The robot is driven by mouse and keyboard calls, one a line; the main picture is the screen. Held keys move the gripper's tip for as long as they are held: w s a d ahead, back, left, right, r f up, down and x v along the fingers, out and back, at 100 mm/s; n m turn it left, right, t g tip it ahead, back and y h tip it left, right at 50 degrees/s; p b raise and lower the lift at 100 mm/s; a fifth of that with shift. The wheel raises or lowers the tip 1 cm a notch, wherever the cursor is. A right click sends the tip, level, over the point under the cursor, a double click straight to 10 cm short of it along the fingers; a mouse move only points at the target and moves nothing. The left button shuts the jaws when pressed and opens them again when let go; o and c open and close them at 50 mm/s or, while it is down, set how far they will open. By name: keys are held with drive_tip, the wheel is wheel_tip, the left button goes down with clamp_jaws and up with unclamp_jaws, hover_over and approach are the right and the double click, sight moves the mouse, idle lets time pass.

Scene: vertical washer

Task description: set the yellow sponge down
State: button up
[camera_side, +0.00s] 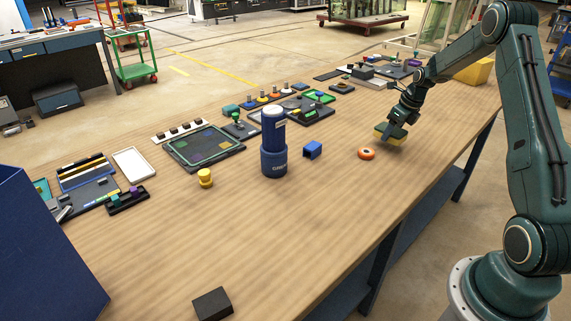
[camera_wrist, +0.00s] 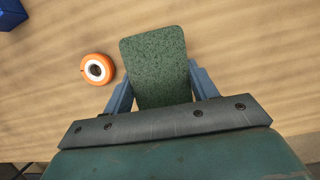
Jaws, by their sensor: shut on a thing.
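The yellow sponge (camera_side: 391,138) with a dark green top layer is in my gripper (camera_side: 392,127), over the right part of the wooden table in the side view. In the wrist view the sponge shows its speckled green face (camera_wrist: 155,62) between the two blue fingers of my gripper (camera_wrist: 160,90), which are shut on its sides. The sponge is at or just above the table top; I cannot tell whether it touches.
An orange ring (camera_side: 367,153) lies close to the sponge, to its left; it also shows in the wrist view (camera_wrist: 97,69). A blue block (camera_side: 313,149) and a tall blue cylinder (camera_side: 273,145) stand further left. The table's front right edge is near. Bare wood lies in front.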

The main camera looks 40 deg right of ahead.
sight(391, 139)
drive_tip(key=shift+f, duration=1.6)
drive_tip(key=shift+f, duration=0.15)
drive_tip(key=o, duration=0.9)
drive_tip(key=shift+o, duration=0.2)
drive_tip(key=v, duration=1.2)
drive_tip(key=shift+r, duration=0.2)
